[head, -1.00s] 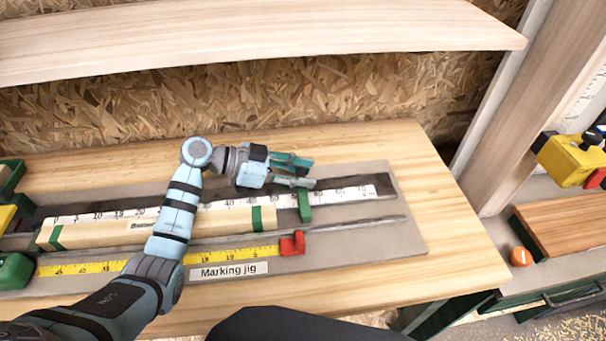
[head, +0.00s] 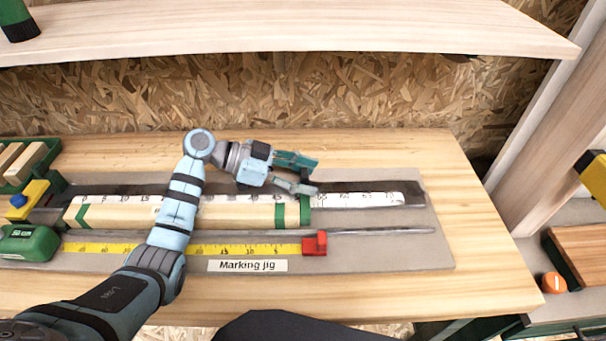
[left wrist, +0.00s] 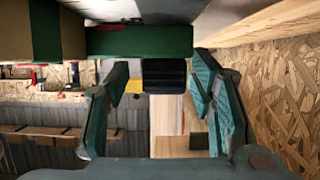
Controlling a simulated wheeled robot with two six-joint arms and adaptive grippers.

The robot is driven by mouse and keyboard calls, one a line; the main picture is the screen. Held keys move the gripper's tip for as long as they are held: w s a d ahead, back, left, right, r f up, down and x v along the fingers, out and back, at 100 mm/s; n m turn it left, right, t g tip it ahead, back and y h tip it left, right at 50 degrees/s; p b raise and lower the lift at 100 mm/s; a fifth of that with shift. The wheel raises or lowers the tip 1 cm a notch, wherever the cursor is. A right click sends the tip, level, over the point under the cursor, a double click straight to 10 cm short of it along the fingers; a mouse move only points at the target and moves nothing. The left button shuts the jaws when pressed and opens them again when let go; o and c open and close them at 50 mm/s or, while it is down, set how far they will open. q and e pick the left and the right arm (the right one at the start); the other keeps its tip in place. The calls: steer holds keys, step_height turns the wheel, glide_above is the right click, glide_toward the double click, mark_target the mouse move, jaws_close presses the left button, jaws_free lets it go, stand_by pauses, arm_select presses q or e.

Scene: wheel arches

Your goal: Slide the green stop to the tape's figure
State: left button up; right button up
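The green stop (head: 305,211) sits on the jig's rail by the right end of the pale wood bar (head: 235,215), touching or nearly so. In the left wrist view the stop (left wrist: 140,40) spans the top, beyond the fingers. My left gripper (head: 315,175) is open and empty, pointing right just behind the stop; contact with it is unclear. The white scale (head: 360,200) runs along the rail. The yellow tape (head: 240,249) runs from its green case (head: 28,243) to a red block (head: 315,243); its figure at the case is too small to read. My right gripper is out of view.
The grey jig board (head: 400,250) lies on the wooden bench (head: 480,270). A shelf (head: 300,30) hangs above, along the chipboard wall (head: 300,100). A green tray (head: 50,150) stands at the left. The bench right of the jig is clear.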

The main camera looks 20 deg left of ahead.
arm_select(q)
steer(key=shift+r, duration=0.1)
steer(key=v, duration=1.2)
steer(key=shift+s, duration=0.1)
